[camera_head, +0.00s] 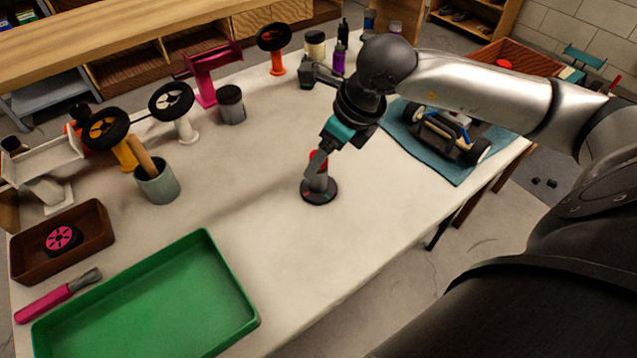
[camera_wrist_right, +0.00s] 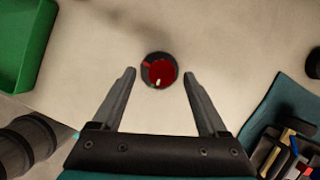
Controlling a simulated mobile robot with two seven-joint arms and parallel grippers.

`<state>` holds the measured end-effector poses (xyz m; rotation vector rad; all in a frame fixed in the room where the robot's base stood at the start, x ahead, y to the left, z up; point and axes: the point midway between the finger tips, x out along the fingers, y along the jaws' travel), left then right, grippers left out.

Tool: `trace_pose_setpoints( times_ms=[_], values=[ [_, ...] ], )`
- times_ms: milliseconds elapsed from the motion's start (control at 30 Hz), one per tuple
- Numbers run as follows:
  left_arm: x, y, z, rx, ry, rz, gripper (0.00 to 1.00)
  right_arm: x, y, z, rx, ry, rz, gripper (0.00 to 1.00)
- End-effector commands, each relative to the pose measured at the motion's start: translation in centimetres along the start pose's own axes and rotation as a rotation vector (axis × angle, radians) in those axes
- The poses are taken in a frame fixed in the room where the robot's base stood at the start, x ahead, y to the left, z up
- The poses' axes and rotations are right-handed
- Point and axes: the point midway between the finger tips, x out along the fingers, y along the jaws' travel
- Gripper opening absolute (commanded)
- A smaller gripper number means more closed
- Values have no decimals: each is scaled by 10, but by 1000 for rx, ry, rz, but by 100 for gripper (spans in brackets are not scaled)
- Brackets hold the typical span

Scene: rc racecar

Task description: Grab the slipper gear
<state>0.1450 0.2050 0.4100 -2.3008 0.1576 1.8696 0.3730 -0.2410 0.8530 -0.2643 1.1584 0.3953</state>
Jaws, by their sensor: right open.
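A red round part (camera_wrist_right: 160,73), which looks like the slipper gear, is on a dark round base (camera_head: 319,196) on the white table. In the head view my gripper hides most of the red part. My right gripper (camera_head: 317,165) points down above it, with its fingers open. In the right wrist view the red part lies between and slightly beyond the two fingertips, apart from both. I cannot tell the exact height gap. My left gripper is not in view.
A green tray (camera_head: 248,318) and a brown tray (camera_head: 100,222) with a pink-hubbed wheel (camera_head: 62,238) are at the left. A car chassis (camera_head: 445,135) sits on a blue mat (camera_head: 455,176) at the right. Wheel stands and jars line the back. Table around the base is clear.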

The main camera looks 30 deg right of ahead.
Motion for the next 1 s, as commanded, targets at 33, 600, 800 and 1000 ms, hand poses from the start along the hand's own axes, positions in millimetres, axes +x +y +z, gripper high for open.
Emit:
trace_pose_setpoints(
  times_ms=[33,600,800,1000],
  values=[
    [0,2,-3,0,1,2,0,7,0,0,2,-1,2,76],
    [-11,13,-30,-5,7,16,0,49,-1,-4,1,0,1,76],
    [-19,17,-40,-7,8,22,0,66,-1,-4,0,-2,1,76],
    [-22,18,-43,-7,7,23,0,70,-1,-3,-1,-2,0,76]
  ],
)
